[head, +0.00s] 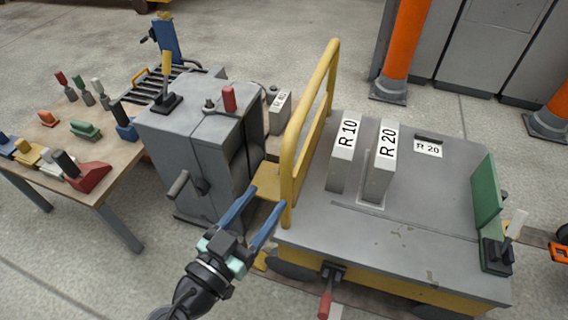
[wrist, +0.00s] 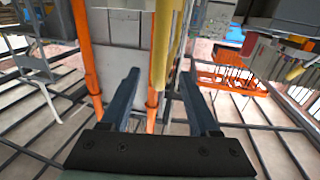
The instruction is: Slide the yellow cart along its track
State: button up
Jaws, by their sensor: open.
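The yellow cart (head: 370,258) has a grey top, a yellow side and a tall yellow push handle (head: 315,85) at its left end. It stands on a track on the floor, mostly hidden under it. My gripper (head: 267,199) is open beside the lower part of the handle, at the cart's left front corner. In the wrist view a yellow upright bar (wrist: 162,45), likely the handle, shows between and beyond my open fingers (wrist: 160,75). I cannot tell whether they touch it. Blocks marked R 10 (head: 345,155) and R 20 (head: 381,165) stand on the cart.
A grey cabinet (head: 170,150) with levers stands left of the cart. A table (head: 110,185) with several coloured handles is further left. Orange posts (head: 402,45) and grey cabinets are behind. A red-handled lever (head: 325,295) sticks out at the cart's front.

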jog(key=b+x, duration=0.2)
jog(key=x, duration=0.9)
jog(key=shift+w+d, duration=0.25)
jog(key=shift+w, duration=0.05)
grip_shut()
dwell(0.9)
